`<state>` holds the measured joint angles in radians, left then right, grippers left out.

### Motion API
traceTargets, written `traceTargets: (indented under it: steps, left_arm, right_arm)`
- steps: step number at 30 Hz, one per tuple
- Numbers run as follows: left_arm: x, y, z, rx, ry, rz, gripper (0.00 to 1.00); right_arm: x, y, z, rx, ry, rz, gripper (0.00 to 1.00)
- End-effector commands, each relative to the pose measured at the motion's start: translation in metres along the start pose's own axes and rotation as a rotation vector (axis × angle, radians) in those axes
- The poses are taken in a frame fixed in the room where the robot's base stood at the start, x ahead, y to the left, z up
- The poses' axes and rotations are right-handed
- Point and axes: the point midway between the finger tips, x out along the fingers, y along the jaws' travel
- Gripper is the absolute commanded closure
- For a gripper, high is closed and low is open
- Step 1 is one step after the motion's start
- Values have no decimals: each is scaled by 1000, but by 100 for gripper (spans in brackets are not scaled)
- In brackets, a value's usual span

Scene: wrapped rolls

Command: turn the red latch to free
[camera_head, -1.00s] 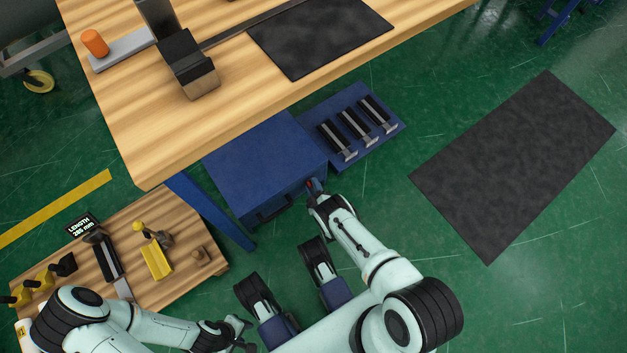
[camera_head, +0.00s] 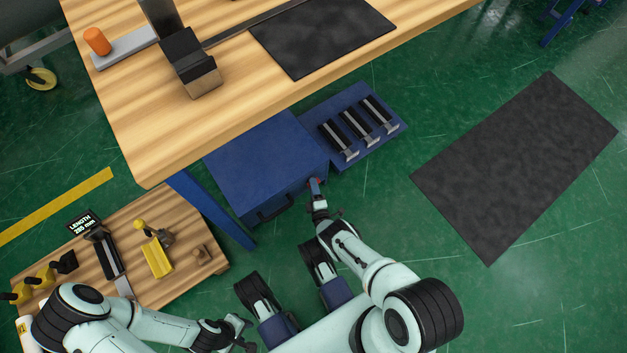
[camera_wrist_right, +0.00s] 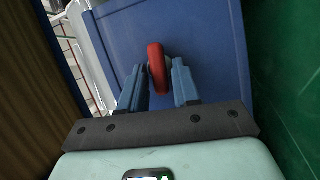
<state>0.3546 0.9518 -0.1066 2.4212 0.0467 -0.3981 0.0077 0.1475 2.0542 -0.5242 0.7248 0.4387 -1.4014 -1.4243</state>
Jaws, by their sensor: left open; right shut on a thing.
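The red latch (camera_wrist_right: 157,62) is on the front face of a blue cabinet (camera_wrist_right: 205,50) in the right wrist view. It stands upright along the picture there. My left gripper (camera_head: 243,335) is open and empty, low in the head view, away from the cabinet.
The cabinet has a dark handle (camera_head: 271,211) left of the latch. A wooden workbench (camera_head: 130,130) overhangs behind it. A blue tray (camera_head: 343,160) with several dark clamp-like pieces adjoins at right. A low wooden table (camera_head: 190,275) stands at left. Green floor at right is free around a dark mat (camera_head: 515,165).

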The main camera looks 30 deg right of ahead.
Motion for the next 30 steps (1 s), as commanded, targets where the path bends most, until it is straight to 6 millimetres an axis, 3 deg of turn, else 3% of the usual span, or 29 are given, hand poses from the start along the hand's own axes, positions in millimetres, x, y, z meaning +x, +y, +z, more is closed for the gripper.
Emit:
traceTargets:
  steps: [12,13,14,30]
  left_arm:
    - [0,0,0,0,0,0,57]
    - [0,0,0,0,0,0,57]
    - [0,0,0,0,0,0,57]
    - [0,0,0,0,0,0,57]
  right_arm:
    - [0,0,2,-5,-3,1,99]
    - [0,0,2,-5,-3,1,62]
    - [0,0,2,-5,-3,1,57]
    - [1,1,3,-5,-1,2,57]
